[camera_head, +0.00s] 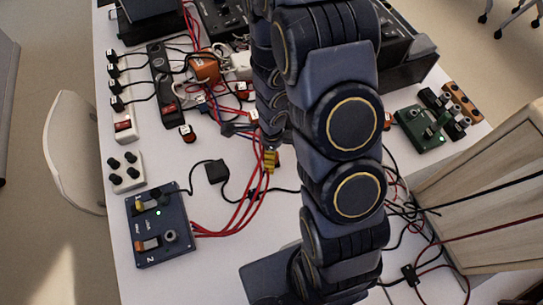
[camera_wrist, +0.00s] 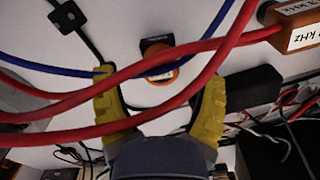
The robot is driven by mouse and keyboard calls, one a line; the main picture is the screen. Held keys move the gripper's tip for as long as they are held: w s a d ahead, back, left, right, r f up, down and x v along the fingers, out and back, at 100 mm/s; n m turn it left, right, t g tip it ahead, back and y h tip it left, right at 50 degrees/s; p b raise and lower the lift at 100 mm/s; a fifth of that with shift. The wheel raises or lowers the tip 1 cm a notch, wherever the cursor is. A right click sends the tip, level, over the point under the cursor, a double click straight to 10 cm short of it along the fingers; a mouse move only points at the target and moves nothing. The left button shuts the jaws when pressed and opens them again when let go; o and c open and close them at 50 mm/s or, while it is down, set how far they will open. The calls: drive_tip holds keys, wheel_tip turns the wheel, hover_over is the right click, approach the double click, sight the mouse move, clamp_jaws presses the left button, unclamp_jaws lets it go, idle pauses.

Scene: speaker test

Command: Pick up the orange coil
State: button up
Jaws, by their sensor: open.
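My gripper (camera_wrist: 158,76) is open, with its two yellow curved fingers spread apart in the wrist view. A small round orange part with a dark block at its top, which looks like the orange coil (camera_wrist: 163,81), lies between and beyond the fingertips. Red and blue cables cross in front of it and hide part of it. I see no contact between the fingers and this part. In the head view, the yellow fingers of my gripper (camera_head: 269,160) are over the middle of the table, and my arm hides much around them.
Thick red cables (camera_wrist: 110,80) run across the gripper's opening. An orange block with a kHz label (camera_wrist: 300,27) is at the upper right. In the head view, an orange box (camera_head: 204,69) stands among wires, and a blue control box (camera_head: 160,245) is at the lower left.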

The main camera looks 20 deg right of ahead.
drive_tip(key=shift+f, duration=1.2)
drive_tip(key=c, duration=1.2)
